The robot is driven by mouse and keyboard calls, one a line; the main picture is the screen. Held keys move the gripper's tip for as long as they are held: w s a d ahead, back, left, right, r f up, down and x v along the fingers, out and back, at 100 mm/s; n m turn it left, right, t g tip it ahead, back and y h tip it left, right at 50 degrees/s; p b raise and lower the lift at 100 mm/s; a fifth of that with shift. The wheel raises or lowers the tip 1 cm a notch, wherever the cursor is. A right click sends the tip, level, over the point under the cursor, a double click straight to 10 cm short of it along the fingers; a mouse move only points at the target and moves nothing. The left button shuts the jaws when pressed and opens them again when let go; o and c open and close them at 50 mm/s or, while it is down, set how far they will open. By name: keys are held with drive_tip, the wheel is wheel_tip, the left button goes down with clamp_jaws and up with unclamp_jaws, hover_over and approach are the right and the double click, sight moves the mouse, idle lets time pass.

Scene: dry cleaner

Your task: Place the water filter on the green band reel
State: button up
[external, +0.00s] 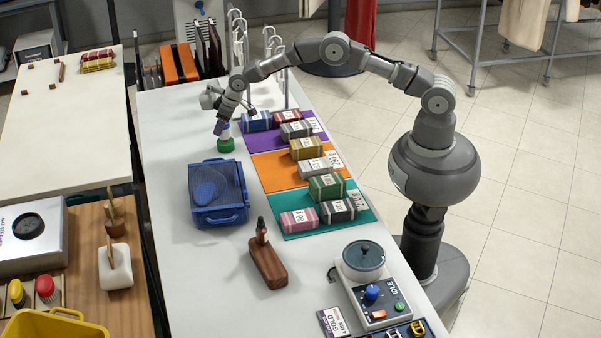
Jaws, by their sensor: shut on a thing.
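The green band reel (226,146) stands on the white counter, behind the blue basket. My gripper (222,124) points down right above the reel and is shut on a small pale blue-grey thing, which I take for the water filter (223,131). The filter is mostly hidden by the fingers and small in the view. Its lower end is at the top of the reel; I cannot tell whether the two touch or a narrow gap is left.
A blue mesh-lidded basket (218,192) stands in front of the reel. Wrapped bundles lie on purple (257,141), orange (275,172) and teal (296,225) mats to the right. Chrome racks (276,45) stand behind my wrist. Counter left of the reel is clear.

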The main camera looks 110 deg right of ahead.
drive_tip(key=shift+f, duration=0.65)
drive_tip(key=shift+f, duration=0.2)
drive_tip(key=o, duration=1.1)
drive_tip(key=shift+r, duration=0.15)
